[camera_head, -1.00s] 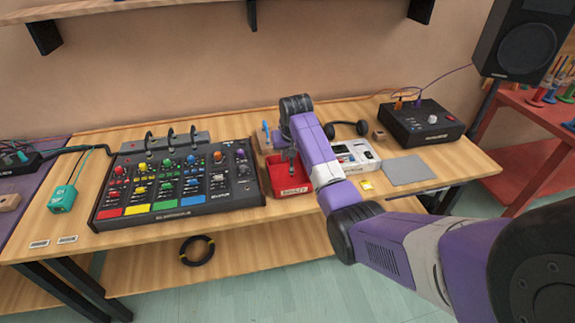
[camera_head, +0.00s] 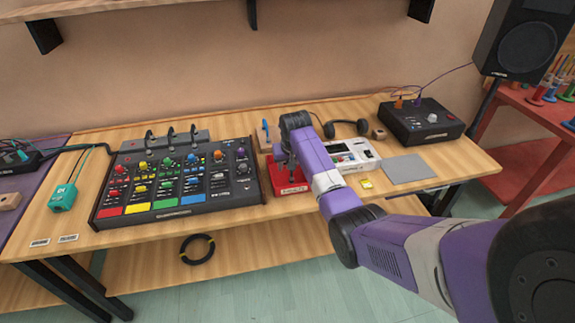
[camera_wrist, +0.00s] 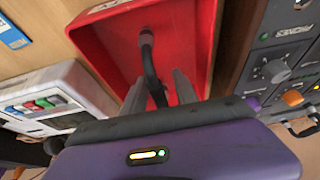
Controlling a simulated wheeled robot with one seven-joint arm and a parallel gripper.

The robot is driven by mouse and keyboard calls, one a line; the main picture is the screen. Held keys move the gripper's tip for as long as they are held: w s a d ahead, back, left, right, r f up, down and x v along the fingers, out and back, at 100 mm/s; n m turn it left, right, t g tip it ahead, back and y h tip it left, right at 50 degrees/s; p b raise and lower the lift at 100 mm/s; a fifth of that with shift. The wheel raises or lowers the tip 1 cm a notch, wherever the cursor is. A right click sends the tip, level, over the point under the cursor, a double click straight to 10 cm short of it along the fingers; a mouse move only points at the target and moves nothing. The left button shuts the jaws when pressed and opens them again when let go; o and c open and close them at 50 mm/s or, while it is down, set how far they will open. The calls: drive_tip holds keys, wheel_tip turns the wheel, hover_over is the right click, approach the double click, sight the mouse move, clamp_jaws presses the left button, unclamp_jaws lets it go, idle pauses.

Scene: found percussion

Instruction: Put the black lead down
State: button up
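The black lead (camera_wrist: 147,62) shows in the wrist view over the red tray (camera_wrist: 98,48), its grey plug end towards the tray's floor. My gripper (camera_wrist: 160,80) points down into the tray, with its two grey fingers apart. The lead runs between the fingers, and a gap shows beside it. I cannot tell whether the plug touches the tray floor. In the head view the red tray (camera_head: 291,188) stands on the wooden table, partly hidden by my arm, and the lead cannot be made out there.
A black mixer (camera_head: 240,190) with coloured knobs stands close left of the tray. A white device (camera_head: 362,160) stands close right, with headphones (camera_head: 347,128) behind. A grey mat (camera_head: 408,169) lies bare farther right. A coiled black cable (camera_head: 197,249) lies on the lower shelf.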

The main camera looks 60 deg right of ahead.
drive_tip(key=shift+r, duration=0.25)
drive_tip(key=v, duration=1.1)
drive_tip(key=shift+s+a+r, duration=0.15)
drive_tip(key=shift+s+r, duration=0.05)
drive_tip(key=shift+r, duration=0.15)
